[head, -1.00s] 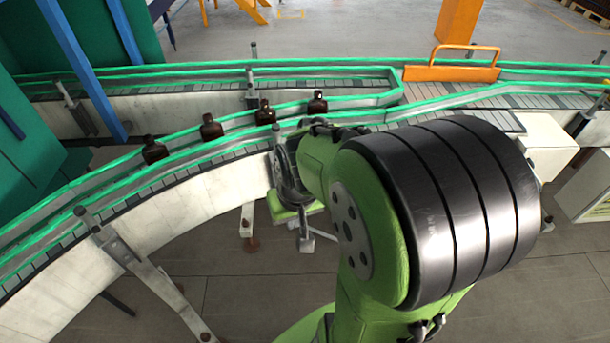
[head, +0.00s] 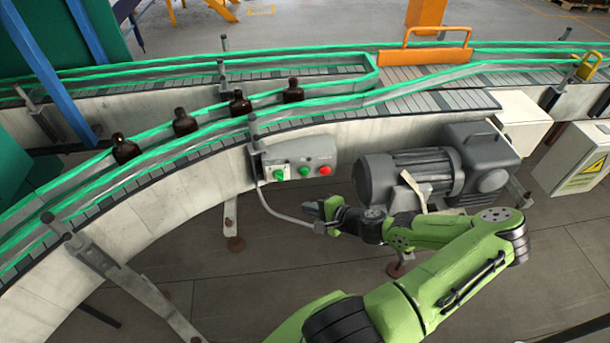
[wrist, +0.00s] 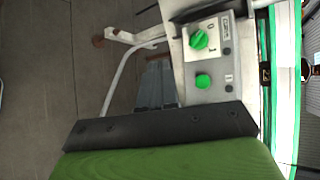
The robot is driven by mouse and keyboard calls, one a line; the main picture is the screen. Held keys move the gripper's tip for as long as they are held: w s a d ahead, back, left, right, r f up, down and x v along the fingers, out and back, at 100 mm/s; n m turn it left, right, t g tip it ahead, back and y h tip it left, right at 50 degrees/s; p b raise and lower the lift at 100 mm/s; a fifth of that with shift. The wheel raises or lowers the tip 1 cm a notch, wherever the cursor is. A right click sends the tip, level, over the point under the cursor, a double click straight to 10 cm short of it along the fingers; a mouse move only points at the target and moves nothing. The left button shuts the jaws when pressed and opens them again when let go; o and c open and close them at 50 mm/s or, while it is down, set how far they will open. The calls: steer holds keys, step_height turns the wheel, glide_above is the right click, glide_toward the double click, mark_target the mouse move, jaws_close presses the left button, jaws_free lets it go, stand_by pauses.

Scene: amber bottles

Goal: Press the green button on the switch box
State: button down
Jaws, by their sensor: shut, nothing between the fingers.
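The switch box (head: 312,150) is a grey box on the side of the conveyor. It carries a green rotary knob (head: 280,174) at its left, the green button (head: 304,171) in the middle and a red button (head: 325,169) at its right. In the wrist view the green button (wrist: 203,81) shows near the green knob (wrist: 199,40); the red button is out of sight there. My gripper (head: 314,209) is shut and empty, below the box and apart from it. In the wrist view its fingers (wrist: 158,84) lie left of the green button.
A grey motor (head: 415,175) stands right of the box, close above my arm. A grey conduit (head: 275,210) curves down from the box near my gripper. Several amber bottles (head: 240,103) stand on the conveyor (head: 215,160) above. The floor below is largely clear.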

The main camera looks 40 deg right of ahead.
mark_target(304, 172)
steer(key=shift+d+m+t+h, duration=0.3)
steer(key=shift+d+m+h, duration=0.1)
steer(key=shift+d+m, duration=0.15)
steer(key=w+d, duration=0.5)
steer(key=w, duration=0.2)
steer(key=shift+w, duration=0.2)
stand_by(1.8)
steer(key=shift+w+d, duration=0.2)
steer(key=shift+w, duration=0.1)
steer(key=shift+w+d, duration=0.25)
steer(key=shift+w, duration=0.15)
stand_by(0.5)
stand_by(0.4)
steer(key=shift+s+a, duration=0.5)
steer(key=shift+s, duration=0.25)
